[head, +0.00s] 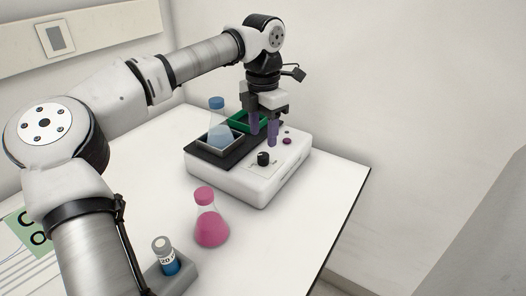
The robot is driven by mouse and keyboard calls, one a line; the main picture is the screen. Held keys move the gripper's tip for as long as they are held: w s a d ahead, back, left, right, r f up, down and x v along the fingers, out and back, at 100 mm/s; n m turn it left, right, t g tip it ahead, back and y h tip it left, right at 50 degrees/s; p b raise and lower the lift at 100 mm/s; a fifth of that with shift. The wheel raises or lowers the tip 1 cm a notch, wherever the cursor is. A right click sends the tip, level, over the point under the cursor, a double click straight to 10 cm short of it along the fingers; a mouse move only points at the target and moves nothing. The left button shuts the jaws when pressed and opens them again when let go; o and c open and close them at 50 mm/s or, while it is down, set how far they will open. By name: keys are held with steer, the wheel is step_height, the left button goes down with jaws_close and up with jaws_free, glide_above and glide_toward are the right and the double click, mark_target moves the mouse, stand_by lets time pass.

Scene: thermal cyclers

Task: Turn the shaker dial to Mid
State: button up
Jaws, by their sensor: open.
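The shaker (228,183) is a white box with a dark platform, standing on the white table. Its black dial (263,158) sticks up from the front of the top face, beside a small printed label. The dial's pointer and the label's words are too small to read. My gripper (263,132) points down over the shaker, with two purple fingers apart and nothing seen between them. In the picture the fingertips are just above and behind the dial; I cannot tell whether they touch anything.
A blue-liquid flask (217,132) stands in a holder on the platform, left of my gripper. A green tray (236,124) is behind the fingers. A pink flask (211,228) and a capped vial (164,256) stand in front.

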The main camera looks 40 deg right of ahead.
mark_target(263, 155)
step_height(263, 155, down, 6)
steer(key=shift+r, duration=0.1)
steer(key=shift+c, duration=0.5)
steer(key=c, duration=0.9)
